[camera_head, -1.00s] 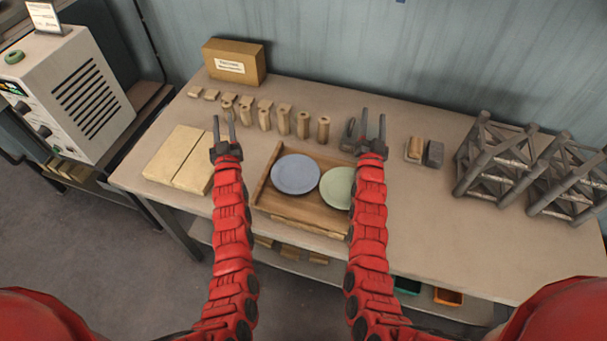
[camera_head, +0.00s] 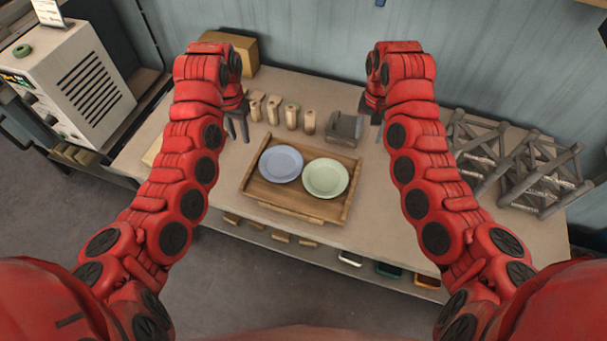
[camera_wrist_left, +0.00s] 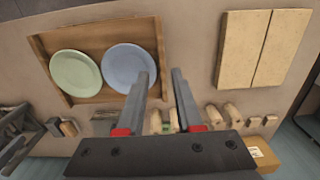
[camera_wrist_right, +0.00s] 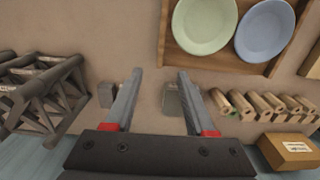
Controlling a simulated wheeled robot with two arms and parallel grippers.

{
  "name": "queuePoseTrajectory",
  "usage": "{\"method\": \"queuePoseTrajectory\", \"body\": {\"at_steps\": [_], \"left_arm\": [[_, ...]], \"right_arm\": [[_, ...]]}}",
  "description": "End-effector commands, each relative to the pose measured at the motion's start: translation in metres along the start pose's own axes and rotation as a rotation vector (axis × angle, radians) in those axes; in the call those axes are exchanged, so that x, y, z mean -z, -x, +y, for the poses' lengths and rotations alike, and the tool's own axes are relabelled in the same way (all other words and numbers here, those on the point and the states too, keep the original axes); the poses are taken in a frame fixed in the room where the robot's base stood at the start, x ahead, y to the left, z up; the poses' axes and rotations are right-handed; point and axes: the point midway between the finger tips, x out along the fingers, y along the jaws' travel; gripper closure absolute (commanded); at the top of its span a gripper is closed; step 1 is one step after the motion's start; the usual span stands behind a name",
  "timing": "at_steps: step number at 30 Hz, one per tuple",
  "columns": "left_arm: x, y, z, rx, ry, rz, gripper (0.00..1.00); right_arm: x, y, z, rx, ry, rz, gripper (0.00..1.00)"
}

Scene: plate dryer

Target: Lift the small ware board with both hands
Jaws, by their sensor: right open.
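The small ware board is a brown wooden tray with raised rims (camera_head: 296,205), lying on the table in the head view. A blue plate (camera_head: 281,164) and a pale green plate (camera_head: 325,178) rest side by side on it. My left gripper (camera_head: 237,130) is above the table, left of the board's far left corner, fingers pointing down. In the left wrist view its fingers (camera_wrist_left: 160,76) are apart and empty. My right gripper (camera_head: 370,116) is beyond the board's far right corner, partly hidden by its arm. In the right wrist view its fingers (camera_wrist_right: 159,75) are apart and empty.
Several wooden blocks (camera_head: 291,116) and a dark grey object (camera_head: 344,128) stand behind the board. Dark lattice racks (camera_head: 520,165) stand at the right, a vented box (camera_head: 85,85) at the left.

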Motion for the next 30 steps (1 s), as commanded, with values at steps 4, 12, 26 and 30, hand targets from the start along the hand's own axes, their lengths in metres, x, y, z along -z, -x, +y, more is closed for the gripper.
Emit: {"method": "queuePoseTrajectory", "body": {"at_steps": [4, 12, 26, 30], "left_arm": [[0.001, -0.001, 0.000, 0.000, 0.001, 0.003, 0.65], [0.003, -0.014, 0.002, -0.007, 0.002, 0.008, 0.65], [0.002, -0.073, 0.000, 0.001, 0.001, 0.005, 0.65], [0.001, -0.102, 0.000, -0.001, 0.000, 0.002, 0.65]], "right_arm": [[0.000, -0.001, -0.001, 0.002, 0.000, 0.002, 0.45], [0.001, -0.013, -0.004, 0.011, 0.001, 0.003, 0.45], [0.001, -0.074, 0.000, 0.001, 0.000, -0.001, 0.45], [0.001, -0.102, 0.000, 0.001, 0.002, 0.000, 0.45]]}}
